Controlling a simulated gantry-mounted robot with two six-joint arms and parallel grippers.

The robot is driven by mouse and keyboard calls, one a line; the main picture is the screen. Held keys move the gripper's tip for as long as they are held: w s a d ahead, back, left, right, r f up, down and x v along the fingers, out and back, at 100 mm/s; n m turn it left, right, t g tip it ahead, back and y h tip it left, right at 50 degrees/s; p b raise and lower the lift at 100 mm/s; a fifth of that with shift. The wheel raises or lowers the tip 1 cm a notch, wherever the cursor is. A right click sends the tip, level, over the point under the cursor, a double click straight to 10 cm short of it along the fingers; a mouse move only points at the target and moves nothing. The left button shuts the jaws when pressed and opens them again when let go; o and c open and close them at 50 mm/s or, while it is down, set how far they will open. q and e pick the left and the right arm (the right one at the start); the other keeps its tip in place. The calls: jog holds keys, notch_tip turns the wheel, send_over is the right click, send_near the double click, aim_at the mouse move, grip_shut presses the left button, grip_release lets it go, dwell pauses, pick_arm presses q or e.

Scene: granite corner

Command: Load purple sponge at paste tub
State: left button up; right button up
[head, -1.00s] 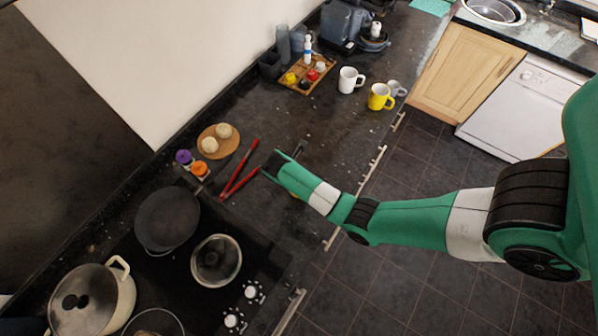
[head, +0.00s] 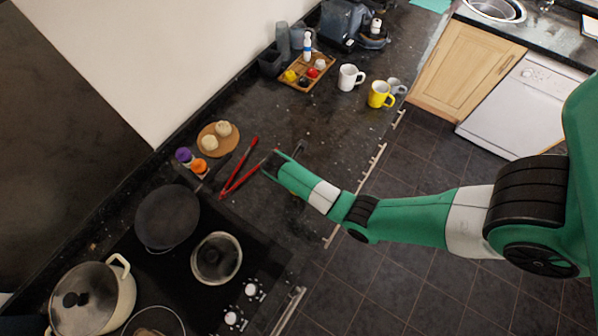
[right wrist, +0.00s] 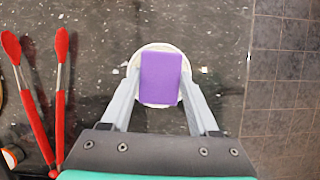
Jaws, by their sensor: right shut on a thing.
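In the right wrist view the purple sponge (right wrist: 161,77) is a flat rectangular block between the two fingers of my right gripper (right wrist: 161,82), which is shut on it. Directly behind the sponge is the round, pale paste tub (right wrist: 148,48), its rim showing around the sponge. I cannot tell whether the sponge touches the tub. In the head view my right gripper (head: 283,163) is over the dark counter, just right of the red tongs, and its arm hides the sponge and tub. My left gripper is not in view.
Red tongs (head: 240,168) lie left of the gripper and also show in the right wrist view (right wrist: 62,85). Mugs (head: 380,95) stand farther back. Counter between is clear.

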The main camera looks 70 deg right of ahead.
jog(key=shift+f, duration=0.55)
dwell(1.4)
jog(key=shift+r, duration=3.6)
